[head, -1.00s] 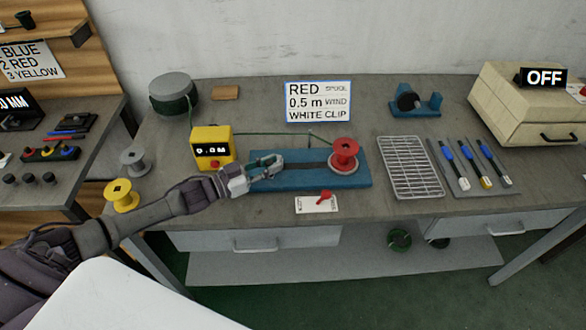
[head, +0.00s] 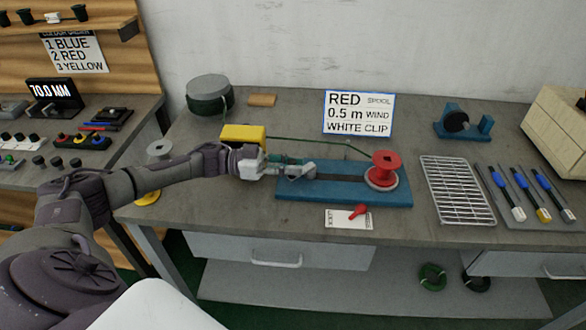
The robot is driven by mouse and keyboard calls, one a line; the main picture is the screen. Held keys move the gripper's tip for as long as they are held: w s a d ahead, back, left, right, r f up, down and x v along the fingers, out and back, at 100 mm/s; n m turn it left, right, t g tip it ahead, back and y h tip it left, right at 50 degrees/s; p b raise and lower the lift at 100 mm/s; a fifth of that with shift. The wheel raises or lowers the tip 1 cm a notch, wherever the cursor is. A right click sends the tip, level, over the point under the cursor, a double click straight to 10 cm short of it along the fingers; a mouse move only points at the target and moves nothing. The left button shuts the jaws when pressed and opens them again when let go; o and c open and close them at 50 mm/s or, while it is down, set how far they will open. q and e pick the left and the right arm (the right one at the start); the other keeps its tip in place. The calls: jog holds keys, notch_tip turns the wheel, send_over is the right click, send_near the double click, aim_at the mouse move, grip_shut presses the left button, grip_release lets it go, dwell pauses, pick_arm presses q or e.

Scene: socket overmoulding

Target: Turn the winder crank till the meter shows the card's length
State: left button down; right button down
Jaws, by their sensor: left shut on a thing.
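The winder has a blue base (head: 340,194) on the grey bench, with a red spool (head: 385,163) upright at its right end. A dark crank arm (head: 340,178) runs left from the spool along the base. My left gripper (head: 304,171) is shut at its left end, over the base; the fingers hide the crank handle. The yellow meter (head: 243,132) stands behind my left arm; only its top shows and its reading is hidden. The card (head: 359,113) behind the winder reads RED SPOOL, 0.5 m WIND, WHITE CLIP. My right gripper is not in view.
A green cord runs from the meter towards the red spool. A dark green drum (head: 209,96) stands behind left. A white label (head: 348,219) with a red piece lies in front of the base. A wire rack (head: 457,190) and several blue-handled tools lie at right.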

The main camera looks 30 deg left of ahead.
pick_arm(q)
jog(key=c, duration=1)
grip_release()
jog(key=v, duration=1.2)
jog(key=shift+c, duration=0.4)
